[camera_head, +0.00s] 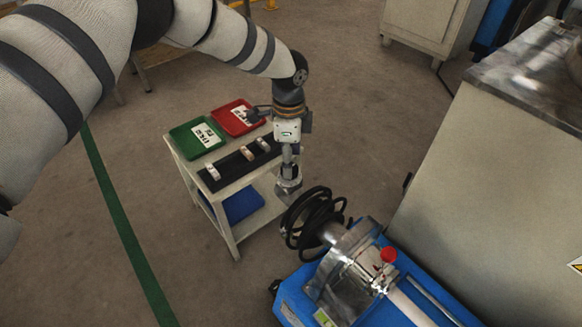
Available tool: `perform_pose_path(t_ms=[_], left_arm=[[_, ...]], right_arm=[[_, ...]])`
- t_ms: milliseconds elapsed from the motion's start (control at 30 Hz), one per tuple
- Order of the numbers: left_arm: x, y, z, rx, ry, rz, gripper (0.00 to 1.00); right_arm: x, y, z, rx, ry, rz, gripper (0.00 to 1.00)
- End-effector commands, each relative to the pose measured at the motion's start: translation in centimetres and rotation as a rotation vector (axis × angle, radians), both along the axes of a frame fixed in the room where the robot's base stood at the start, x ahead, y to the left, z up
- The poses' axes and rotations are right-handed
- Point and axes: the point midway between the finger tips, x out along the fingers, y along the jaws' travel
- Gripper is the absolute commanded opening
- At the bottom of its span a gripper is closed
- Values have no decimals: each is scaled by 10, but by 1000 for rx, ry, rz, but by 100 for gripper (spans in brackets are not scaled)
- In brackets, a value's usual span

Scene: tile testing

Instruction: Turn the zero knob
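A metal testing device (345,270) on a blue base stands at the lower middle. A red round knob (388,254) shows on its top; I cannot tell whether this is the zero knob, and no marking on it is readable. My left gripper (289,186) hangs pointing down beside the right edge of the small cart, up and left of the device and apart from the red knob. Its fingers are small and dark here, so I cannot tell whether they are open or shut. My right gripper is not in view.
The cart (227,184) bears a green tray (186,143), a red tray (225,121) and a black strip (225,176) with several small tiles. A large grey cabinet (480,190) stands at right. Floor at left is free.

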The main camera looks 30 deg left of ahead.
Motion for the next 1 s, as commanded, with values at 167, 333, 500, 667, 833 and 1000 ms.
perform_pose_path(t_ms=[167, 333, 500, 667, 833, 1000], left_arm=[[0, 0, -25, 0, 1, 1, 54], [0, 0, -27, -1, 0, 1, 54], [0, 0, -27, -1, 0, 1, 45], [0, 0, -27, -1, 0, 1, 9], [0, 0, -27, -1, 0, 3, 6], [0, -1, -26, 0, -1, 32, 6]], right_arm=[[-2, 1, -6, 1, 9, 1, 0], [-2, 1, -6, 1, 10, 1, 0], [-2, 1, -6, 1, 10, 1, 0], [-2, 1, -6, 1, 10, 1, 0], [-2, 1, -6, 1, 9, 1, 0], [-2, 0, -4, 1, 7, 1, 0]])
